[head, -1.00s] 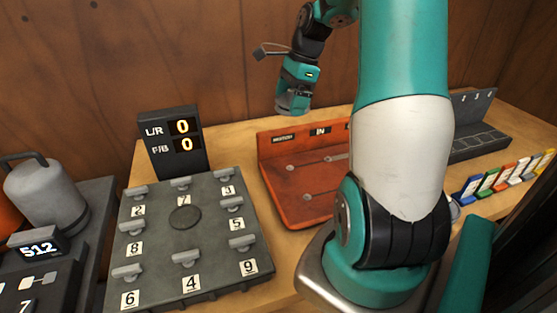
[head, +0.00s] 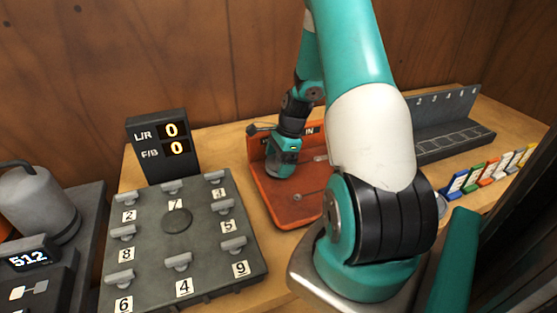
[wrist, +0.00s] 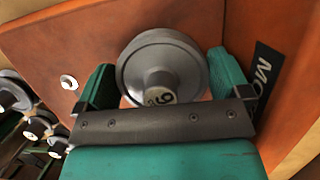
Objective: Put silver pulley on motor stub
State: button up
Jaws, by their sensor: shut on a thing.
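In the wrist view a silver pulley (wrist: 162,66) with a numbered hub sits between the two green fingers of my gripper (wrist: 162,88), which is shut on it. In the head view my gripper (head: 281,172) points down at the back left of the orange board (head: 292,213), by the motor label. One other small stub (wrist: 69,82) shows on the board in the wrist view.
A grey rack (head: 140,250) with numbered pegs stands to the left, with an L/R and F/B display (head: 160,147) behind it. A grey numbered tray (head: 452,133) and coloured tags (head: 487,170) lie to the right. The orange board has an upright back wall close to my gripper.

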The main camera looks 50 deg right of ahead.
jog(key=shift+f, duration=0.2)
jog(key=o, duration=0.8)
jog(key=shift+r, duration=0.1)
jog(key=b+v, duration=0.2)
jog(key=v, duration=1)
jog(key=w+a+r+n, duration=0.1)
jog(key=a+r+n, duration=0.4)
jog(key=a, duration=0.6)
jog(key=w+a+r+n, duration=0.2)
jog(key=a+r+n, duration=0.1)
jog(key=a+n, duration=0.6)
jog(key=s+a+r+n+g, duration=0.1)
jog(key=s+a+r+n, duration=0.1)
jog(key=s+a+n, duration=0.6)
jog(key=s+a+r+n+y, duration=0.1)
jog(key=s+a+n, duration=0.7)
jog(key=a, duration=0.5)
jog(key=shift+s+r+n+g, duration=0.25)
jog(key=shift+r+n+g, duration=0.15)
jog(key=shift+n, duration=0.4)
